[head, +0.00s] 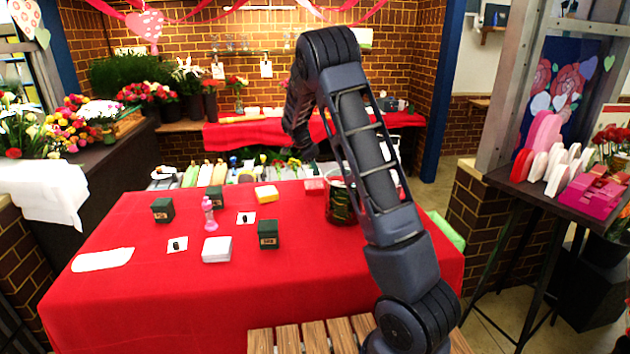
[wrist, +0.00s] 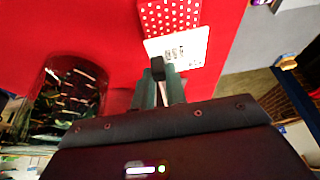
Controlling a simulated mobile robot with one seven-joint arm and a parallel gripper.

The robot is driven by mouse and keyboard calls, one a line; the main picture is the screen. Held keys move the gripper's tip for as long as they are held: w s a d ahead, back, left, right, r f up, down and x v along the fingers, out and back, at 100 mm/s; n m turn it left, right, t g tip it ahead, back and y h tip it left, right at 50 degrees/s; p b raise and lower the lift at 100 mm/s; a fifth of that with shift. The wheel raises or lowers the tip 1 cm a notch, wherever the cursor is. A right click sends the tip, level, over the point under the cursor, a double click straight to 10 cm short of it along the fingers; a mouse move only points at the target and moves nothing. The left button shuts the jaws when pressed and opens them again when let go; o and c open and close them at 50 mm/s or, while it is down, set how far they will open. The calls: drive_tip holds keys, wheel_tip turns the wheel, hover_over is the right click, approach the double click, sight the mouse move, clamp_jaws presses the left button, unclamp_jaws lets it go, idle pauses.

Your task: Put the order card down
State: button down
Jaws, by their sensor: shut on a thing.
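In the wrist view my gripper (wrist: 160,76) is shut on the black knob (wrist: 158,66) of the order card. The white order card (wrist: 190,45) with dark print shows just beyond the fingertips, beside a red box with white dots (wrist: 168,14). I cannot tell whether the card touches the red cloth. In the head view my gripper is mostly hidden behind my arm, at the far side of the red table (head: 150,300), and the held card cannot be made out.
A dark glass container (wrist: 70,100) stands left of my gripper in the wrist view; it also shows in the head view (head: 338,207). Dark green boxes (head: 268,235), a pink bottle (head: 209,215) and other white cards (head: 170,247) are on the table.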

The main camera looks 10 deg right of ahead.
sight(313, 175)
drive_tip(key=shift+f, duration=2.45)
drive_tip(key=shift+f, duration=0.15)
drive_tip(key=c, duration=1.4)
unclamp_jaws()
drive_tip(key=shift+c, duration=0.2)
